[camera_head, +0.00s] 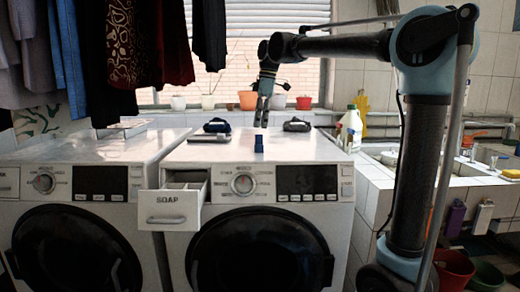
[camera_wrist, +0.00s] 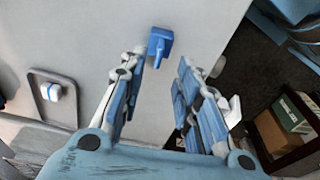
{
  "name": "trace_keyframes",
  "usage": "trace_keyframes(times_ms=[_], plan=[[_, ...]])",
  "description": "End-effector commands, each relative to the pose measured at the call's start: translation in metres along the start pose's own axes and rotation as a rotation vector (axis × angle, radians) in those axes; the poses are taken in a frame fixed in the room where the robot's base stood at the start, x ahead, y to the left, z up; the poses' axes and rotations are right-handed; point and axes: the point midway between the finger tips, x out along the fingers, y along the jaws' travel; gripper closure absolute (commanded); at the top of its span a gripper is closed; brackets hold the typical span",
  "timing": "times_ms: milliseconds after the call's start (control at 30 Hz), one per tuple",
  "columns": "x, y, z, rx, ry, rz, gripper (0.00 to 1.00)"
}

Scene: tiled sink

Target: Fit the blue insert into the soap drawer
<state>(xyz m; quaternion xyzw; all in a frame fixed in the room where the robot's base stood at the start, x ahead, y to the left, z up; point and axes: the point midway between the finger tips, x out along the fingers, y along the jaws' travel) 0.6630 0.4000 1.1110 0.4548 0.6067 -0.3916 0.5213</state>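The small blue insert (camera_head: 258,144) stands on the top of the right washing machine, near its front edge. It also shows in the wrist view (camera_wrist: 159,44), just beyond my fingertips. The soap drawer (camera_head: 174,208), white and marked SOAP, is pulled out of that machine's front at the left; its compartments show from above. My gripper (camera_head: 262,120) hangs pointing down above the machine top, close above the insert in the picture. In the wrist view my gripper (camera_wrist: 160,72) has its two fingers spread, with nothing between them.
Two dark objects (camera_head: 217,126) (camera_head: 297,125) lie at the back of the machine top. Clothes (camera_head: 130,50) hang at the upper left. Pots (camera_head: 248,100) line the windowsill. The machine top around the insert is clear.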

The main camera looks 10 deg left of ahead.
Motion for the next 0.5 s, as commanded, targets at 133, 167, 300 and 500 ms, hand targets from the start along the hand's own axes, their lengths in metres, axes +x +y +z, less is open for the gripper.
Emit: trace_keyframes(times_ms=[133,167,300,500], plan=[[0.009,0.0,0.0,0.0,0.0,0.0,0.7],[0.011,0.0,0.0,0.0,0.0,0.0,0.7],[0.023,0.001,0.001,0.0,0.0,0.0,0.7],[0.05,0.003,0.002,0.0,0.0,0.0,0.7]])
